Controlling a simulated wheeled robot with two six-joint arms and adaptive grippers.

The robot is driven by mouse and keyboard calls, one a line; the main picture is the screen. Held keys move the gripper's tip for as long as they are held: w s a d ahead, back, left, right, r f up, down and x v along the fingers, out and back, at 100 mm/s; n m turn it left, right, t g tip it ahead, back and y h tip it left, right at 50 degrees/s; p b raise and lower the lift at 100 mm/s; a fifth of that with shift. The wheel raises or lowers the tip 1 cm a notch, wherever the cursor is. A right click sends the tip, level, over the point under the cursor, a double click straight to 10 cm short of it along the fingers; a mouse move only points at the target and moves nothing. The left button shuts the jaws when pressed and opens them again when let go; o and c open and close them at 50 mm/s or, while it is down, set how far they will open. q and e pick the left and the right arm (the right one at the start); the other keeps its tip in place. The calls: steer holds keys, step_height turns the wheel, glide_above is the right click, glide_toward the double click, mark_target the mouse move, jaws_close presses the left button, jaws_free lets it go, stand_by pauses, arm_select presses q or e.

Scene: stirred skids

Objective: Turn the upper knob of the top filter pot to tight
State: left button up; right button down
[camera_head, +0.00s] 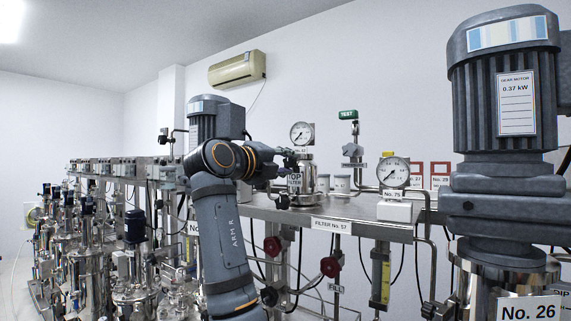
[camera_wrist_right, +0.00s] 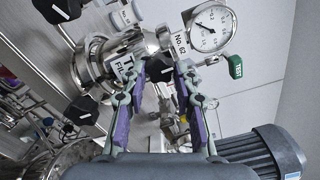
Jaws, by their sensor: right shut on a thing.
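The top filter pot (camera_head: 308,181) is a small steel pot on the steel shelf, with a "TOP FILTER" label partly hidden by my gripper. It also shows in the right wrist view (camera_wrist_right: 92,62), tilted. My right gripper (camera_head: 290,160) is at the top of the pot. In the wrist view its purple-grey fingers (camera_wrist_right: 160,72) are shut on a dark knob (camera_wrist_right: 159,69) beside the gauge stem. The fingers hide part of the knob, and its turn position cannot be read. My left gripper is not in view.
A pressure gauge (camera_head: 302,133) stands close above the gripper; a green TEST tag (camera_head: 348,114) hangs to the right. Another black knob (camera_wrist_right: 82,110) sits beside the pot. A large gear motor (camera_head: 505,90) fills the right side. The shelf (camera_head: 345,210) has a front edge.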

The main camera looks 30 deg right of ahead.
steer(key=shift+f, duration=0.1)
steer(key=c, duration=1)
jaws_free()
steer(key=shift+a, duration=0.1)
steer(key=v, duration=0.7)
steer(key=shift+a, duration=0.1)
steer(key=shift+a, duration=0.1)
